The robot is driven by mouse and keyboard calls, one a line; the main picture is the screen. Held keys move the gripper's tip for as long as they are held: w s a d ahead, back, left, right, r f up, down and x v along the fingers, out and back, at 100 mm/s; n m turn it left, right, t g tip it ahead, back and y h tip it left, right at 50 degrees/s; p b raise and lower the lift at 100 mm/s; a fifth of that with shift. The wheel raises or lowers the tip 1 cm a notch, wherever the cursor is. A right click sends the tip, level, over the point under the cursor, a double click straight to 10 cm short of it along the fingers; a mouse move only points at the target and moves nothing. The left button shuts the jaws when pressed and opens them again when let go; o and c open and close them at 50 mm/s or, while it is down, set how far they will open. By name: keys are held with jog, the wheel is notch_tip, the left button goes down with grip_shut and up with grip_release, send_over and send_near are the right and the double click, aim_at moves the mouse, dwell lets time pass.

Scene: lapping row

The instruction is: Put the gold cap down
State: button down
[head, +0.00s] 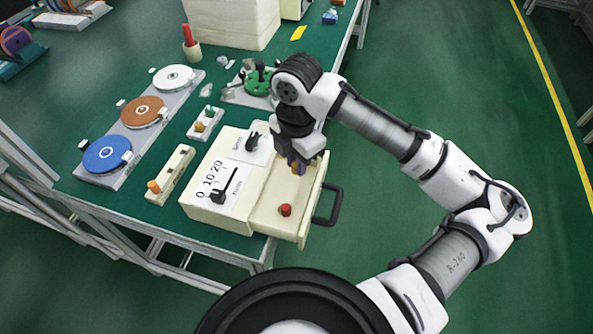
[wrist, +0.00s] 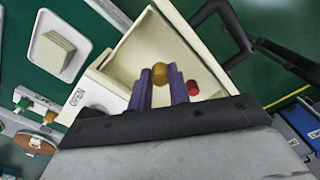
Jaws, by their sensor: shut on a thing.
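My gripper (head: 298,164) is over the open drawer (head: 262,214) of a cream box (head: 207,213). In the wrist view its two purple fingers (wrist: 161,86) are shut on the gold cap (wrist: 159,72), a round golden piece at the fingertips. The drawer (wrist: 140,45) lies beneath the cap; whether the cap touches its floor I cannot tell. In the head view the fingers mostly hide the cap. A red cap (head: 285,210) is in the drawer, apart from my gripper, and it also shows in the wrist view (wrist: 193,87).
The drawer's black handle (head: 329,206) sticks out to the right. Left of the box are small fixtures (head: 170,175) and a rail with blue (head: 107,155), orange and white discs. A green clamp (head: 258,83) stands behind.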

aim_at(297, 182)
jog(key=shift+f, duration=2.1)
jog(key=shift+f, duration=0.25)
jog(key=c, duration=1.3)
grip_release()
jog(key=shift+r, duration=0.1)
jog(key=shift+r, duration=0.1)
notch_tip(297, 182, up, 12)
jog(key=shift+r, duration=0.1)
